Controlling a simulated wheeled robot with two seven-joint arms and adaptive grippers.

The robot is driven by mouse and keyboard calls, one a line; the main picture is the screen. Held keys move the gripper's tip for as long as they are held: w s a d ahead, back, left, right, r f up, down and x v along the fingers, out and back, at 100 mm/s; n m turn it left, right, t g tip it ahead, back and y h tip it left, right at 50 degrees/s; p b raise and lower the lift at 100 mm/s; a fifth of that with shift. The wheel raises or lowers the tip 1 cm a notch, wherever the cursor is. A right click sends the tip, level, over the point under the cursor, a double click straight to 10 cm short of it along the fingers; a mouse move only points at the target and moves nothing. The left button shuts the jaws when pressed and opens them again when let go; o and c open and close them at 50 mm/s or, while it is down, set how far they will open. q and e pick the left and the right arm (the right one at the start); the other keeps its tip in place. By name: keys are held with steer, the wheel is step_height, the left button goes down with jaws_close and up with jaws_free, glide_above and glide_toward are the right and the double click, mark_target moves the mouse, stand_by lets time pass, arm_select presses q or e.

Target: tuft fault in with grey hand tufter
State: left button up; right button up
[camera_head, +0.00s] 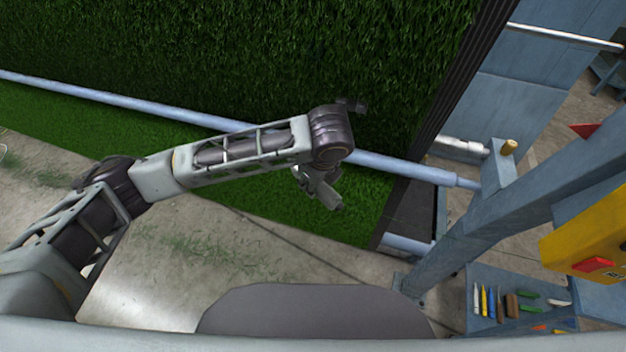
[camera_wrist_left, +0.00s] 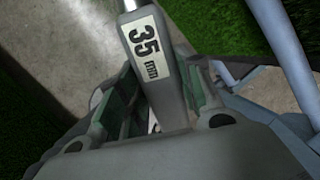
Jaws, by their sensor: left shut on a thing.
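My left arm comes in from the left of the head view, in front of the hanging green turf (camera_head: 200,50). My left gripper (camera_head: 320,187) is small and partly hidden by the wrist there, in front of the lower turf. In the left wrist view the gripper is shut on the grey hand tufter (camera_wrist_left: 152,65), whose flat grey body carries a white "35 mm" label between green-padded fingers. I cannot make out a fault in the turf. My right gripper is not in view.
A pale blue bar (camera_head: 110,98) crosses low in front of the turf. A blue-grey steel frame (camera_head: 470,232) stands at the right, with a yellow box (camera_head: 590,240) bearing a red button. A blue-grey tray (camera_head: 488,323) holds several small tools. Bare concrete floor (camera_head: 190,260) shows in front.

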arm_select(q)
steer(key=m+h, duration=0.1)
steer(key=m, duration=0.2)
steer(key=shift+w+d+r, duration=0.1)
steer(key=m+h, duration=0.1)
steer(key=m, duration=0.2)
steer(key=shift+d+t, duration=0.1)
steer(key=shift+t, duration=0.2)
steer(key=m+h, duration=0.1)
steer(key=m, duration=0.1)
steer(key=shift+d+r+m, duration=0.1)
steer(key=shift+m, duration=0.3)
steer(key=shift+m+h, duration=0.6)
steer(key=shift+m, duration=0.6)
steer(key=shift+w, duration=0.1)
steer(key=shift+w+d, duration=0.1)
steer(key=shift+w, duration=0.05)
steer(key=shift+w+d+r, duration=0.15)
steer(key=shift+w+r, duration=0.05)
steer(key=shift+w, duration=0.4)
steer(key=shift+w+d+r+b, duration=0.3)
steer(key=shift+w+b, duration=0.05)
steer(key=shift+w, duration=0.55)
steer(key=shift+w+d+r+b, duration=0.25)
steer(key=shift+w+d+b, duration=0.05)
steer(key=shift+w, duration=0.55)
steer(key=shift+w+d+r+b, duration=0.3)
steer(key=shift+w+b, duration=0.05)
steer(key=shift+w, duration=0.55)
